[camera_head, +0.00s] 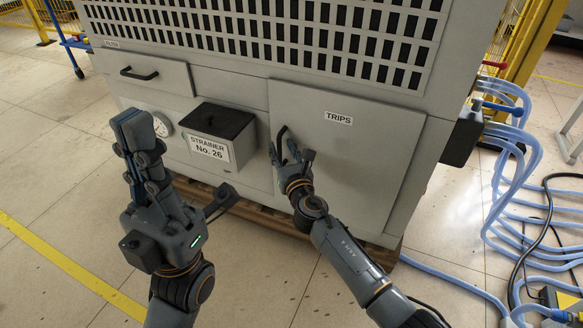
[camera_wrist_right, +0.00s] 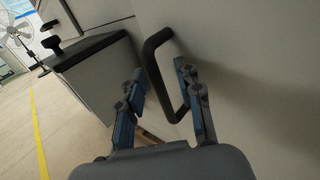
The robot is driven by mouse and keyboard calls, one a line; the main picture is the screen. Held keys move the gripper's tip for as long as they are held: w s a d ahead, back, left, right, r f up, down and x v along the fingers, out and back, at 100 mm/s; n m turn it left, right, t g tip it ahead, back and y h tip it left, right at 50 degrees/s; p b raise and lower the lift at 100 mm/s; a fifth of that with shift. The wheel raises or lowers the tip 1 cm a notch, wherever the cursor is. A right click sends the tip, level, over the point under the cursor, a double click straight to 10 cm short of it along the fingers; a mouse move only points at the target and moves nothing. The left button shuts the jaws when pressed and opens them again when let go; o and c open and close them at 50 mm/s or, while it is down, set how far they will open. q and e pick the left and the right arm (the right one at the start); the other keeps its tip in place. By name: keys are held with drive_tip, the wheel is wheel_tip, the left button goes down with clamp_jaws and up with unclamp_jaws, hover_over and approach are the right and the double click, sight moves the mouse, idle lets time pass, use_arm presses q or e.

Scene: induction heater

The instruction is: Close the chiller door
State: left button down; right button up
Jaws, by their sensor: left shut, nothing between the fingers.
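The grey chiller door (camera_head: 350,160) labelled TRIPS is on the right front of the cabinet. It looks nearly flush, but I cannot tell whether it is fully closed. Its black handle (camera_head: 281,145) is at its left edge and shows large in the right wrist view (camera_wrist_right: 156,62). My right gripper (camera_head: 292,152) is at the handle. In the right wrist view its open fingers (camera_wrist_right: 160,72) lie either side of the handle, with gaps visible. My left gripper (camera_head: 131,122) is shut and empty, raised in front of the cabinet's left side, apart from the door.
A strainer box (camera_head: 210,155) with a black lid juts out left of the door. A gauge (camera_head: 161,127) and a drawer handle (camera_head: 139,73) are further left. Blue hoses (camera_head: 500,190) and a dark cable lie on the right.

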drive_tip(key=v, duration=1)
drive_tip(key=shift+f, duration=0.1)
